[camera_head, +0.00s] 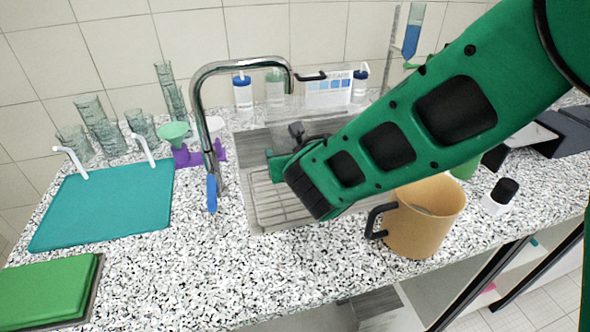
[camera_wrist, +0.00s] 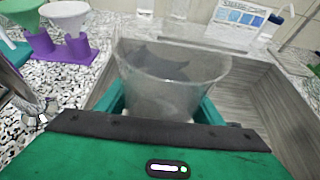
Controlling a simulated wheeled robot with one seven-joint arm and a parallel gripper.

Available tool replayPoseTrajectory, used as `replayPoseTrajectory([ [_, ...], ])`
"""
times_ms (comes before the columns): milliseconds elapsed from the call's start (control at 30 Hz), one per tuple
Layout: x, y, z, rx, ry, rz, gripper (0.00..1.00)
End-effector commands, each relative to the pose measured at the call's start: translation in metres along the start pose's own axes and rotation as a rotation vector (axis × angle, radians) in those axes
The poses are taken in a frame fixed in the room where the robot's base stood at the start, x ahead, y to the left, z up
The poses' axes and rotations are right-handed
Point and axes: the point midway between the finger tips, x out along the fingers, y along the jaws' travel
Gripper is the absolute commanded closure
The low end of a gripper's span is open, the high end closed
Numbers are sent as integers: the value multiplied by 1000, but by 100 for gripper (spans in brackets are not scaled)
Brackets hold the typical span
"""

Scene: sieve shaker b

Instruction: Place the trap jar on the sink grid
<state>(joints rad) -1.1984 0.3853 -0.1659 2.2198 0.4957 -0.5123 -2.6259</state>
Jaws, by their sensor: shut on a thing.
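The trap jar (camera_wrist: 172,88), a translucent grey tub with a wide open rim, stands between the green fingers of my gripper (camera_wrist: 164,112) in the wrist view. The gripper is shut on it. In the head view my gripper (camera_head: 283,165) is over the sink, and my arm hides the jar. The sink grid (camera_head: 264,200), a set of thin metal bars, shows in the sink left of and below my arm. I cannot tell whether the jar touches the grid.
A chrome faucet (camera_head: 203,115) arches over the sink's left side. A tan mug (camera_head: 425,225) stands on the speckled counter at the sink's right front. Purple funnel stands (camera_wrist: 60,48) stand left of the sink. Bottles and a blue-and-white box (camera_head: 328,92) line the back.

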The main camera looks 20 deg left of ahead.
Motion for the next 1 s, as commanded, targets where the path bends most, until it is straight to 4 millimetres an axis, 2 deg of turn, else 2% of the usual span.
replayPoseTrajectory([
  [167,4,0,-9,-1,0,-1,74],
  [433,17,0,-40,-3,1,-2,74],
  [867,20,0,-46,0,-1,-1,74],
  [900,19,0,-45,0,-1,-1,30],
  [933,19,0,-45,0,-1,-1,22],
  [1000,19,0,-45,0,-1,-1,20],
])
